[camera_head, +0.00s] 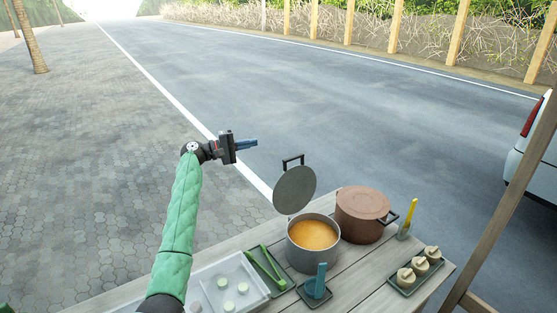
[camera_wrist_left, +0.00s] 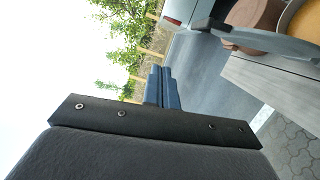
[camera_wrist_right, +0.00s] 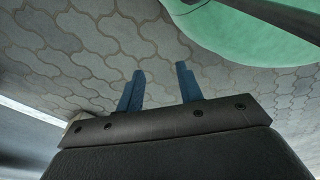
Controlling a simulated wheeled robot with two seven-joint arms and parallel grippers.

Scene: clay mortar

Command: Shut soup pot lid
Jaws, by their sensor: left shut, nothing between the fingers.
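The grey soup pot (camera_head: 312,259) stands on the wooden table, full of orange soup (camera_head: 314,234). Its round grey lid (camera_head: 295,188) stands open, tilted up at the pot's back left rim, with a dark handle (camera_head: 293,161) at its top. In the left wrist view the lid (camera_wrist_left: 275,43) appears nearly edge-on at the upper right, beside the soup (camera_wrist_left: 302,22). My left gripper (camera_head: 254,144) is shut and empty, in the air to the upper left of the lid, apart from it. My right gripper (camera_wrist_right: 160,86) is open and empty above paving; the head view does not show it.
A brown lidded pot (camera_head: 361,214) stands right of the soup pot. In front are green tongs (camera_head: 266,267) on a tray, a blue utensil (camera_head: 317,283), a tray of small jars (camera_head: 419,270) and a pale tray (camera_head: 230,284). A wooden post (camera_head: 505,205) rises at right.

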